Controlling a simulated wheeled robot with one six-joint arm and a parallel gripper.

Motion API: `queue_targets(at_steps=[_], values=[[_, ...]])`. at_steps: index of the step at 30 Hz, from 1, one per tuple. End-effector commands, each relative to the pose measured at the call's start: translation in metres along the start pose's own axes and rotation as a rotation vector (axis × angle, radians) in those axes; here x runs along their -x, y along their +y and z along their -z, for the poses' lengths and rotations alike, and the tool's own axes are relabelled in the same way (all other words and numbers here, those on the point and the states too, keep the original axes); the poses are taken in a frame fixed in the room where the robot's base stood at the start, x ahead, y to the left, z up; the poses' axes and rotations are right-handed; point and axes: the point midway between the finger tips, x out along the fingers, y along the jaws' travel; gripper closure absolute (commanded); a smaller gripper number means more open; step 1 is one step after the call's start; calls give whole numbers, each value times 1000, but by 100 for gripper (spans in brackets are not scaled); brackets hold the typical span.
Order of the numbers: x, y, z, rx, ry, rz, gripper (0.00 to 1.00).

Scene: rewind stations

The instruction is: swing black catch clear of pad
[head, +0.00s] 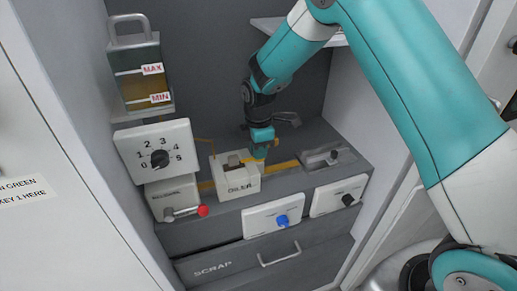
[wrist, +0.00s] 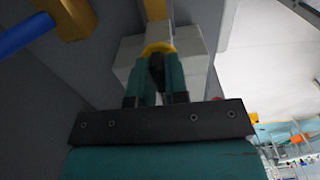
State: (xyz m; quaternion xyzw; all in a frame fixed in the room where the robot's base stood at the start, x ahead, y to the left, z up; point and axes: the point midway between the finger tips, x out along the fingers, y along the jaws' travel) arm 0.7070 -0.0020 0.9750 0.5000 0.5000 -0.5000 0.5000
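My gripper (head: 259,152) is beside the right edge of the white box marked OILER (head: 238,186). In the wrist view its two teal fingers (wrist: 157,68) are close together, with dark surfaces between them and a yellow curved piece at their tips. I see nothing clearly held. A pale block (wrist: 128,62) lies beyond the fingers. The OILER box has a dark brown opening or part on top (head: 233,163). I cannot make out a black catch or its pad for certain; the gripper may hide them.
A dial panel (head: 157,149) and a red-knobbed lever (head: 203,211) stand at left. A blue-knob panel (head: 273,216), a black-knob panel (head: 338,195) and a grey slotted unit (head: 330,158) are at right. The scrap drawer (head: 240,266) is below. Cabinet walls close in both sides.

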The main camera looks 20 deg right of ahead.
Motion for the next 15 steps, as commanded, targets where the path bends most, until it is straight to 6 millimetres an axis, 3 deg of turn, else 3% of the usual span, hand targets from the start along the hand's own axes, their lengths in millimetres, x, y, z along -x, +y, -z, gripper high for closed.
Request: queue_targets(at_steps=[15], values=[[0, 0, 0, -68, 0, 0, 100]])
